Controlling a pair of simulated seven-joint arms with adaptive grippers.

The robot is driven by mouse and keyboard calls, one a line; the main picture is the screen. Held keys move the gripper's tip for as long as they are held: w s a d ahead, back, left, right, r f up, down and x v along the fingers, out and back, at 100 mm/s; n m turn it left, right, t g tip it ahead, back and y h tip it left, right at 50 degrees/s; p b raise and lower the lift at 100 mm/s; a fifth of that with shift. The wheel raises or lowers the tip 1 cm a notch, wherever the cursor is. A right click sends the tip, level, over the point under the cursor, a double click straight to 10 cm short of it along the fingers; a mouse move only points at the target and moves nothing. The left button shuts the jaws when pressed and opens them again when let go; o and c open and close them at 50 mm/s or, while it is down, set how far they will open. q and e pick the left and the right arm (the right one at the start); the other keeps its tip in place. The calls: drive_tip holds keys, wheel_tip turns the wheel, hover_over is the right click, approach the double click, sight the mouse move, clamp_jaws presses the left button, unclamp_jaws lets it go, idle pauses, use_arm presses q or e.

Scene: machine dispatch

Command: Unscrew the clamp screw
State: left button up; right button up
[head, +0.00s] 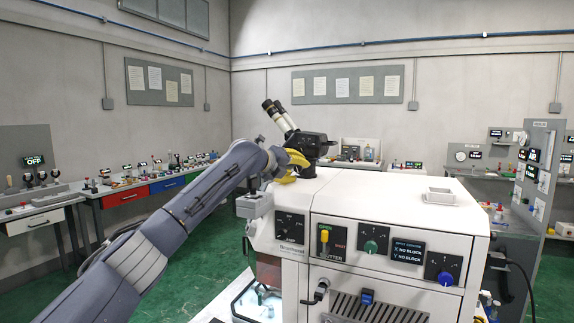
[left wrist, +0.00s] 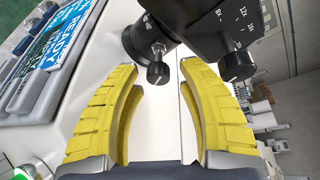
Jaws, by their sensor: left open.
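A black microscope (head: 318,143) with twin eyepieces stands on top of the white machine (head: 390,205). In the left wrist view, a dark ribbed screw knob (left wrist: 157,72) sticks out below the round black part of the microscope. A second similar knob (left wrist: 237,66) sits to its right. I cannot tell for sure which one is the clamp screw. My left gripper (head: 288,166) is at the microscope's left side. Its yellow fingers are open, and the first knob appears between or just past the fingertips, with gaps on both sides. My right gripper is not in view.
The machine's front carries a yellow shutter switch (head: 324,236), knobs and a small display. A shallow white tray (head: 439,196) sits on its top right, with clear top surface around. Workbenches with drawers (head: 125,195) line the left wall.

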use_arm(q)
drive_tip(key=shift+a+m+y, duration=0.15)
drive_tip(key=shift+m+y, duration=0.45)
drive_tip(key=shift+m, duration=0.3)
drive_tip(key=m+y, duration=0.1)
drive_tip(key=m, duration=0.1)
drive_tip(key=shift+m+y, duration=0.4)
drive_tip(key=v, duration=1.7)
drive_tip(key=shift+s+f, duration=0.15)
drive_tip(key=shift+s, duration=0.15)
